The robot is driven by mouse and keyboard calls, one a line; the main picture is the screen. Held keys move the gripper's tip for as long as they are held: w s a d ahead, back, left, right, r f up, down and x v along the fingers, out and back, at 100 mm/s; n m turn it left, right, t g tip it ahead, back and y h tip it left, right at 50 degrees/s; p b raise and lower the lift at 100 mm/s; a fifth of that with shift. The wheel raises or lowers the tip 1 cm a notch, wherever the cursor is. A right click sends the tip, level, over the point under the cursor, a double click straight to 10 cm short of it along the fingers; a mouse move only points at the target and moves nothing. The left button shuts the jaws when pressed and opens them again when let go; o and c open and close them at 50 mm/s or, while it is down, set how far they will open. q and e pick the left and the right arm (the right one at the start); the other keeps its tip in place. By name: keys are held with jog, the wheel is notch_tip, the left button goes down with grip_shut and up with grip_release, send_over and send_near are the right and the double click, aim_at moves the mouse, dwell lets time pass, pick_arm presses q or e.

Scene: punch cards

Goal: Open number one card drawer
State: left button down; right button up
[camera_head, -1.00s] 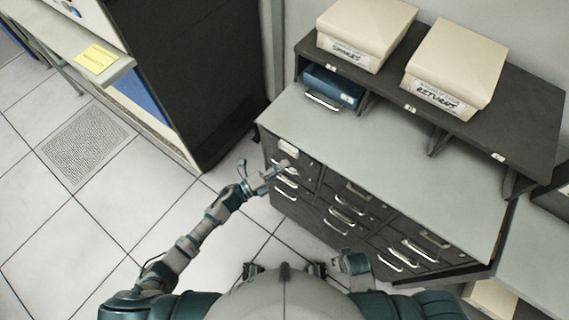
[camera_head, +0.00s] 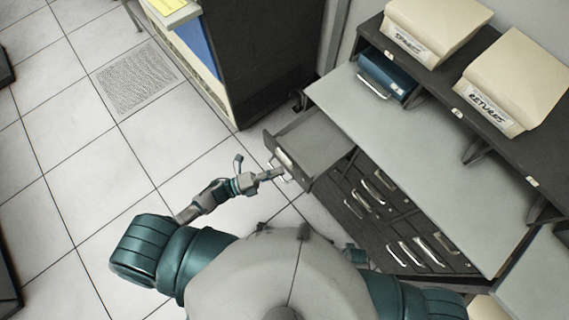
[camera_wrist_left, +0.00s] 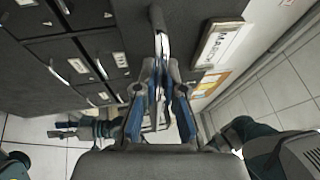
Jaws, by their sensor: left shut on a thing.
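The upper left drawer (camera_head: 322,139) of the dark grey cabinet is pulled well out. Its open, empty-looking inside shows from above. My left gripper (camera_head: 276,174) is at the front of this drawer, shut on its metal handle (camera_wrist_left: 161,44). The left wrist view shows the fingers (camera_wrist_left: 160,75) closed around the handle, beside a label plate (camera_wrist_left: 218,43) with partly readable lettering. Only a small part of my right gripper (camera_head: 356,255) shows, low by my body, and its jaws cannot be made out.
Several shut drawers with metal handles (camera_head: 421,252) fill the rest of the cabinet. Its grey top (camera_head: 420,165) is clear. A shelf behind holds a blue drawer (camera_head: 388,76) and two cream boxes (camera_head: 434,28). The tiled floor (camera_head: 85,200) to the left is free.

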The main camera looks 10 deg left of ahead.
pick_arm(q)
jog(key=shift+s+a+f, duration=0.15)
jog(key=shift+s+f, duration=0.15)
jog(key=shift+s, duration=0.05)
jog(key=c, duration=1.2)
grip_release()
jog(key=shift+c, duration=0.2)
jog(key=shift+r, duration=0.1)
jog(key=shift+w, duration=0.1)
jog(key=shift+a, duration=0.1)
jog(key=v, duration=1.2)
